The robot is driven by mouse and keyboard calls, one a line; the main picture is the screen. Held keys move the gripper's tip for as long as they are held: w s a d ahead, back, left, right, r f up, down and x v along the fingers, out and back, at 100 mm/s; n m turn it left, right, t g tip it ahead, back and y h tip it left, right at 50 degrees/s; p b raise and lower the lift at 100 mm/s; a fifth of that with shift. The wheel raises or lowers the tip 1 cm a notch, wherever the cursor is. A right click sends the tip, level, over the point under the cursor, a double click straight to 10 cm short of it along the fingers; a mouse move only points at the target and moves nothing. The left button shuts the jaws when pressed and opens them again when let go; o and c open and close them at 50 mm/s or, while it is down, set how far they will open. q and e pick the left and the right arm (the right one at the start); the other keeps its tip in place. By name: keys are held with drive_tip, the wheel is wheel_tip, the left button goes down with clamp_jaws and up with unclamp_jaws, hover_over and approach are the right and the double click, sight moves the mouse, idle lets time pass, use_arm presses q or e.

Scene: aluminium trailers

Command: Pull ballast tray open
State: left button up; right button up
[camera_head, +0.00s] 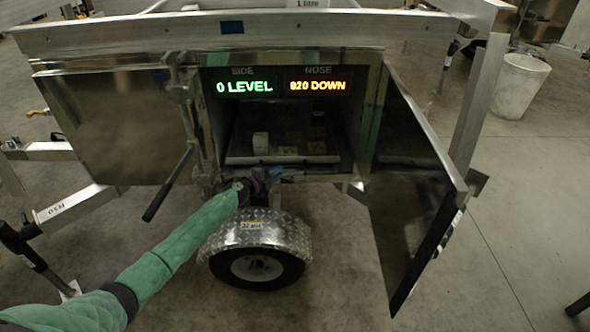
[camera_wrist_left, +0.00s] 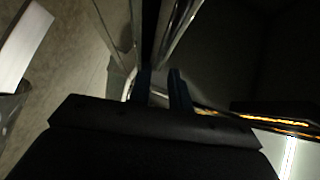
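The ballast tray (camera_head: 283,159) lies low in the open compartment of the trailer, with a pale bar along its front edge and blocks on it. My left arm reaches in from the lower left. My left gripper (camera_head: 272,174) is at the compartment's lower front, just below the tray's front edge. In the left wrist view its two dark fingers (camera_wrist_left: 161,88) stand apart beside shiny metal edges. I cannot tell whether they grip the tray's handle or only stand around it. My right gripper is not in view.
An open door (camera_head: 418,185) hangs to the right of the compartment. A lever (camera_head: 168,185) and clamp stand at its left. A wheel with a tread-plate mudguard (camera_head: 258,232) is below. Lit signs (camera_head: 245,87) read "0 LEVEL" and "820 DOWN".

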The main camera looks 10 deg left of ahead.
sight(289, 166)
use_arm(q)
drive_tip(key=shift+b+x, duration=0.5)
drive_tip(key=shift+x, duration=3.05)
drive_tip(key=shift+c, duration=0.2)
clamp_jaws()
